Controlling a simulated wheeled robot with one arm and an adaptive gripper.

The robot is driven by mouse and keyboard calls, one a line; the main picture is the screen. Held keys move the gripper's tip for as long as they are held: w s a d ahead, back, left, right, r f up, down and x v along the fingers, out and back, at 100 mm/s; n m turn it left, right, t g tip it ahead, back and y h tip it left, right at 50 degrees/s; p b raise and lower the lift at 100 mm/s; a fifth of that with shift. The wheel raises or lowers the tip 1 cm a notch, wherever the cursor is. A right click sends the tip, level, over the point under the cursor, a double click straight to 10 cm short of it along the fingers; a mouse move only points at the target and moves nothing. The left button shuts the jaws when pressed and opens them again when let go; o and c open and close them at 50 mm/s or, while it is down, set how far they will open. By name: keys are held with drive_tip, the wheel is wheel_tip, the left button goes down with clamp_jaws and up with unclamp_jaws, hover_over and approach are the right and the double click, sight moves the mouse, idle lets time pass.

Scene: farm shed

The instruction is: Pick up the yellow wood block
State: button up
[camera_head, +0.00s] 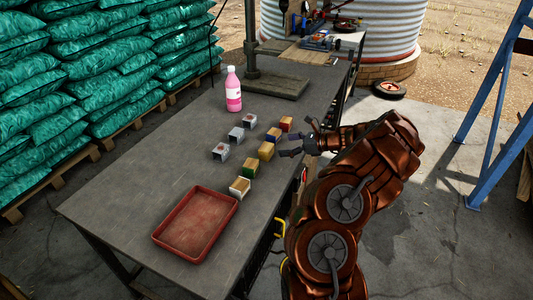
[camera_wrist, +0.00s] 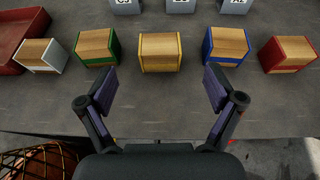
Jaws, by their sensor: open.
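The yellow wood block (camera_wrist: 160,52) is a wooden cube with yellow edges, in the middle of a row of blocks in the wrist view. In the head view the yellow wood block (camera_head: 266,151) stands on the grey table near its right edge. My gripper (camera_wrist: 160,90) is open and empty, its two fingers spread wide just short of the block and roughly centred on it. In the head view my gripper (camera_head: 297,147) is just right of the block, over the table's edge. I see no contact between them.
Beside it stand the green-edged block (camera_wrist: 97,47), blue-edged block (camera_wrist: 225,46), white-edged block (camera_wrist: 41,54) and red-edged block (camera_wrist: 287,54). A red tray (camera_head: 160,240) lies at the near end. Grey metal blocks (camera_head: 221,152) and a pink bottle (camera_head: 233,92) stand behind.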

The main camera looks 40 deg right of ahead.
sight(267, 147)
drive_tip(key=shift+p+x, duration=0.4)
drive_tip(key=shift+x, duration=3.45)
drive_tip(key=shift+f, duration=0.1)
drive_tip(key=shift+s, duration=0.1)
drive_tip(key=c, duration=1.2)
drive_tip(key=shift+c, duration=0.2)
